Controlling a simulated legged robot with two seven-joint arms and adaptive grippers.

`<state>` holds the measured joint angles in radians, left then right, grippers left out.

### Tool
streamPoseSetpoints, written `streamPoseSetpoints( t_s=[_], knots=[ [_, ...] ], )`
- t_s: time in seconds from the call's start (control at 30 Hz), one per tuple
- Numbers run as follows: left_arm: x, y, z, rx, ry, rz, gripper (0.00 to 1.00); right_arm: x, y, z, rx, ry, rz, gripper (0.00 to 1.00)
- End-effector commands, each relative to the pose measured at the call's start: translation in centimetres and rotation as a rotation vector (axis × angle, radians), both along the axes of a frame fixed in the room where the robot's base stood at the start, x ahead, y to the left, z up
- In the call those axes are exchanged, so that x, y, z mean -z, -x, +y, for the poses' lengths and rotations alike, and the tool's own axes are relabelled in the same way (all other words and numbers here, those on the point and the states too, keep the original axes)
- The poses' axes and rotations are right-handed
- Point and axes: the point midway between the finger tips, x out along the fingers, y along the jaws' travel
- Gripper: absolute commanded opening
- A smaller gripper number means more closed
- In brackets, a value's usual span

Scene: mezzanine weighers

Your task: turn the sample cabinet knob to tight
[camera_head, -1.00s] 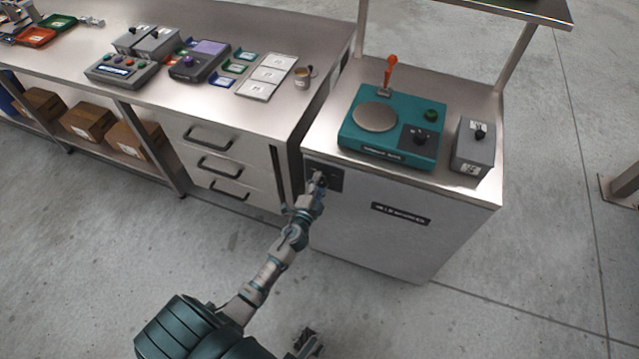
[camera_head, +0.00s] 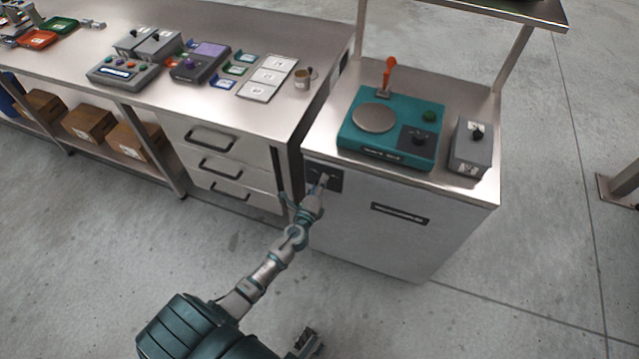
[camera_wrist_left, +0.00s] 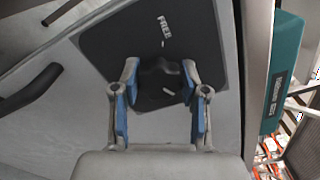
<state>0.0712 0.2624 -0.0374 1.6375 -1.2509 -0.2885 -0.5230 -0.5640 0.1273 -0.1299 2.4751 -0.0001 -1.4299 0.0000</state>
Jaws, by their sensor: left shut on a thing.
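The sample cabinet knob (camera_wrist_left: 160,80) is dark and sits on a black plate (camera_wrist_left: 205,30) marked "FREE". In the head view the plate (camera_head: 336,181) is on the upper left of the cabinet's grey front (camera_head: 380,235). My left gripper (camera_wrist_left: 160,95) has its blue-padded fingers on either side of the knob and is shut on it. In the head view my left gripper (camera_head: 321,184) reaches the plate and hides the knob. No "tight" mark can be read. My right gripper (camera_head: 308,344) is low at the bottom edge, small and dark, away from the cabinet.
A teal device (camera_head: 390,128) with an orange lever (camera_head: 389,72) and a grey switch box (camera_head: 472,147) stand on the cabinet top. A drawer unit (camera_head: 222,165) is close on the left. The floor (camera_head: 500,290) in front is clear.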

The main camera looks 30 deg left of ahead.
Motion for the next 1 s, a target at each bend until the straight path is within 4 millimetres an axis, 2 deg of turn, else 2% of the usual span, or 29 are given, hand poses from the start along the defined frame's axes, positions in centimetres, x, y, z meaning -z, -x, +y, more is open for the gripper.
streamPoseSetpoints(
  t_s=[0.37, 0.87, 0.9, 0.97, 1.0],
  knots=[
    [0.3, 0.1, 0.0, -0.001, -0.135, 0.039, 0.08, 0.3, 1.6, -0.1, 0.008, 0.005, 0.065, 0.4],
    [0.3, 0.1, 0.1, -0.003, -0.151, 0.043, 0.08, 0.1, 1.2, 0.0, 0.012, 0.001, 0.058, 0.4],
    [0.3, 0.1, 0.1, -0.003, -0.151, 0.043, 0.5, 0.0, 1.2, 0.0, 0.012, 0.001, 0.057, 0.4],
    [0.3, 0.1, 0.1, -0.003, -0.15, 0.042, 0.65, 0.0, 1.1, -0.1, 0.012, 0.001, 0.054, 0.4],
    [0.3, 0.1, 0.1, -0.003, -0.15, 0.041, 0.69, 0.0, 1.0, -0.1, 0.011, 0.003, 0.053, 0.4]
  ],
)
